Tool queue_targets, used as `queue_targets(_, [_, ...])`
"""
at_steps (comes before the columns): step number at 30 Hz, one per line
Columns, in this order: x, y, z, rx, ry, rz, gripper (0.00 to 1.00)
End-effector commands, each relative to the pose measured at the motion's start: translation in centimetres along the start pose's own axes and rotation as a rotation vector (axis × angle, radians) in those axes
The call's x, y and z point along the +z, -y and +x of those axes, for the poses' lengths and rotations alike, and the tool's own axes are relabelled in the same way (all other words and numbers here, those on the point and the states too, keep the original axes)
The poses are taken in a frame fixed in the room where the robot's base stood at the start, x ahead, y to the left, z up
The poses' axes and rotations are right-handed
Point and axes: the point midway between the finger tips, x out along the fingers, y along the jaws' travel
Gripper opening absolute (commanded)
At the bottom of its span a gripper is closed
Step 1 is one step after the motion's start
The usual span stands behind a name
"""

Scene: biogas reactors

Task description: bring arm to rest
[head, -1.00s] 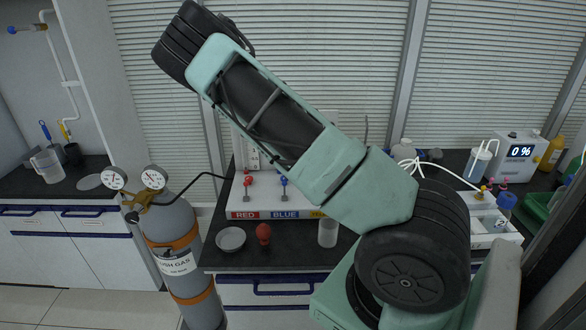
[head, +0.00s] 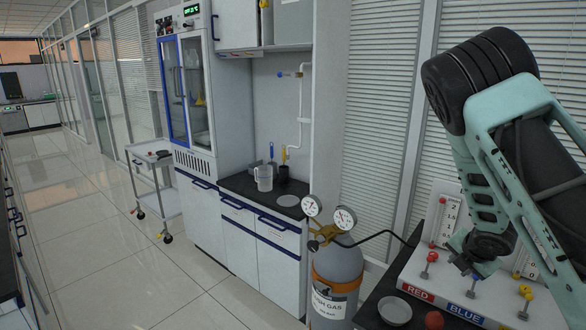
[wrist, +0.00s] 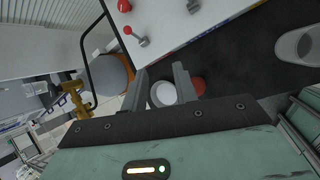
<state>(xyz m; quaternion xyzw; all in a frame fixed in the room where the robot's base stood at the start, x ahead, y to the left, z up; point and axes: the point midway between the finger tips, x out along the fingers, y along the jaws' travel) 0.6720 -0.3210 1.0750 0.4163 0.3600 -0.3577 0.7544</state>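My arm comes in from the right edge of the head view, with its elbow high and its wrist low. My gripper (head: 468,264) hangs just above the white panel with RED and BLUE labels (head: 455,295), partly hidden by my wrist. In the wrist view the two grey fingers of my gripper (wrist: 160,72) stand apart with nothing held between them. A round white dish (wrist: 163,94) and a red object (wrist: 198,86) lie on the dark bench beyond the fingers.
A gas cylinder (head: 337,275) with two gauges stands left of the panel. The dish (head: 395,310) and red bulb (head: 433,320) sit on the bench front. A side counter holds a beaker (head: 263,178). A cart (head: 155,190) stands farther left; the floor there is clear.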

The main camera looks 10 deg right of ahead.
Motion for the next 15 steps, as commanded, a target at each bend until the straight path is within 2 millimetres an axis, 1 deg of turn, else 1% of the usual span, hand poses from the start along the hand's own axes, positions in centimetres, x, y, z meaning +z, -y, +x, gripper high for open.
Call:
queue_targets(1, [-3.1,-1.7,-0.3,0.014,-0.024,0.129,0.29])
queue_targets(2, [-4.8,-2.5,-0.7,0.011,-0.038,0.213,0.29])
queue_targets(3, [-7.2,-3.5,-1.5,0.001,-0.061,0.318,0.29])
queue_targets(5, [-10.9,-4.6,-3.1,-0.025,-0.099,0.466,0.29])
queue_targets(6, [-13.3,-5.2,-4.4,-0.048,-0.126,0.56,0.29])
queue_targets(8, [-17.1,-5.8,-6.6,-0.094,-0.166,0.686,0.29])
queue_targets(9, [-19.5,-5.8,-8.3,-0.13,-0.19,0.761,0.29])
queue_targets(11, [-23.0,-5.6,-10.9,-0.189,-0.222,0.862,0.29])
queue_targets(12, [-25.2,-5.2,-12.8,-0.232,-0.239,0.919,0.29])
queue_targets(14, [-28.3,-4.2,-15.7,-0.301,-0.255,0.996,0.29])
queue_targets(15, [-30.2,-3.3,-17.6,-0.345,-0.26,1.04,0.29])
